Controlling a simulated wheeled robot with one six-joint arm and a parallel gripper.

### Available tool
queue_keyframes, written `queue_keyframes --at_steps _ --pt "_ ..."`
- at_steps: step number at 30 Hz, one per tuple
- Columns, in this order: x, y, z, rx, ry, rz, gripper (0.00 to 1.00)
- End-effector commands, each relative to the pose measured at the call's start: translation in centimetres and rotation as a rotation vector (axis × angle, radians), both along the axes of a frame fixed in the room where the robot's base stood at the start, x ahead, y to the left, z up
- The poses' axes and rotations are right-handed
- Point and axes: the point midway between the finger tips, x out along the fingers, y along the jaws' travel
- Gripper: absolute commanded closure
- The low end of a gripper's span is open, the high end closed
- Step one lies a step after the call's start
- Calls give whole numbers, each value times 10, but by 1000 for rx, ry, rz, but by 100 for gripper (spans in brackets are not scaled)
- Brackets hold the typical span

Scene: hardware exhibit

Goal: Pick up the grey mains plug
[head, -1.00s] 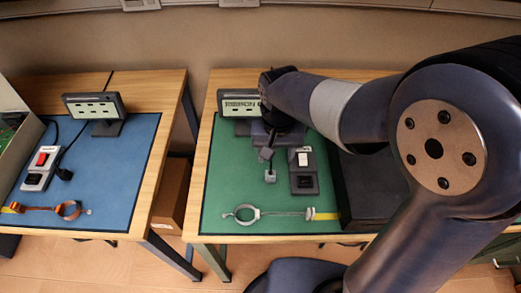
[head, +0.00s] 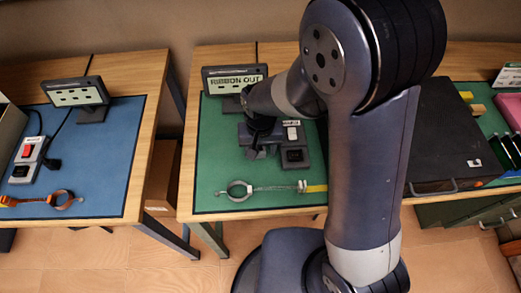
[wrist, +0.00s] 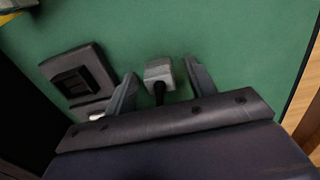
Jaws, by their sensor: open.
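The grey mains plug (wrist: 158,72) lies on the green mat (wrist: 225,30) in the wrist view, with a dark cable running from it toward my gripper. My gripper (wrist: 160,68) is open, with one finger on each side of the plug and a visible gap on both sides. In the head view my gripper (head: 256,152) is low over the green mat (head: 212,165), left of the dark socket block (head: 295,157). The plug is not distinguishable there behind the gripper.
The socket block (wrist: 78,82) is close to my left finger in the wrist view. A ring clamp (head: 238,190) lies near the mat's front. A "RIBBON OUT" display (head: 236,80) stands behind. A black case (head: 445,135) is to the right.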

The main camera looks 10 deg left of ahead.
Motion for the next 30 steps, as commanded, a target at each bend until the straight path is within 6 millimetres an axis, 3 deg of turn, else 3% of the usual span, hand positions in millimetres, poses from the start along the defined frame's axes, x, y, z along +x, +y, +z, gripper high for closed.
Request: queue_keyframes --at_steps 8,21,30 --pt "0 0 -2 0 0 0 49" --pt "0 0 -2 0 0 0 85" --pt "1 0 3 1 -2 0 86"
